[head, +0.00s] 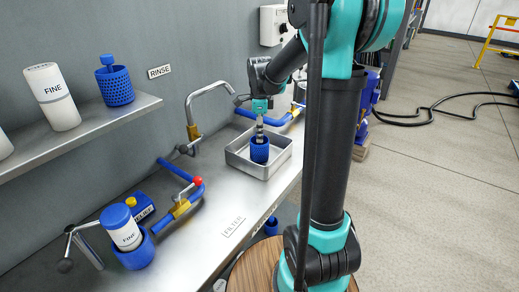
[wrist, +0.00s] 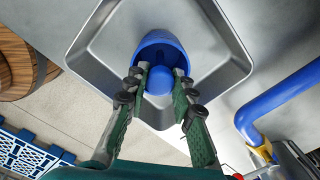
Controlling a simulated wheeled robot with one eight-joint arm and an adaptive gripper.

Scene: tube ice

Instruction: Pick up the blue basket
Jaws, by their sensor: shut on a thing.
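A blue basket (head: 259,153) is upright inside the square metal sink tray (head: 232,158) on the counter, and whether it touches the tray floor I cannot tell. My gripper (head: 260,132) is above it, pointing down. In the wrist view the basket (wrist: 158,42) is seen from above, with a round blue knob in its middle. My gripper's two green-padded fingers (wrist: 160,84) are on both sides of the knob and shut on it. A second blue basket (head: 117,88), perforated and with a knob, stands on the wall shelf.
A white bottle marked FINE (head: 52,97) is on the shelf (head: 80,129). The counter near the FILTER label is clear.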

